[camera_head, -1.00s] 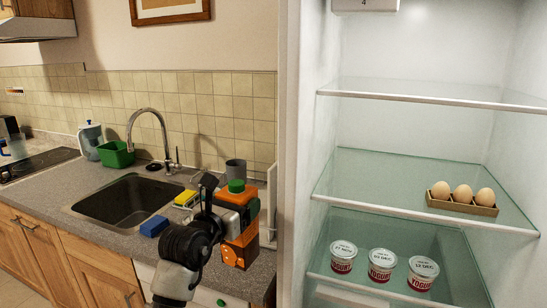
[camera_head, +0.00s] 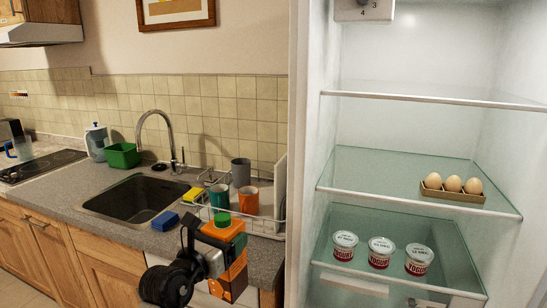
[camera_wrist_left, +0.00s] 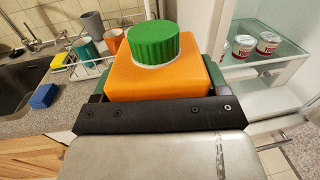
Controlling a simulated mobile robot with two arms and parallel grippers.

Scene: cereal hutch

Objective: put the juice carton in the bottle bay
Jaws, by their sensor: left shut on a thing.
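The juice carton (camera_head: 238,274), orange with a green cap, is held by my left gripper (camera_head: 216,246) in front of the counter edge, left of the open fridge. It looks roughly upright in the head view. In the left wrist view the carton's orange top (camera_wrist_left: 125,83) and green cap (camera_wrist_left: 156,42) stick up beyond the dark gripper bar (camera_wrist_left: 150,115). The fingers hide part of its sides. I cannot make out a bottle bay in either view. My right gripper is not in view.
The fridge has glass shelves (camera_head: 375,172). Three eggs sit in a holder (camera_head: 452,195) on the middle shelf. Three yogurt cups (camera_head: 380,252) stand on the lower shelf, with free room behind them. A dish rack (camera_head: 268,226) with cups and the sink (camera_head: 135,198) are on the counter.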

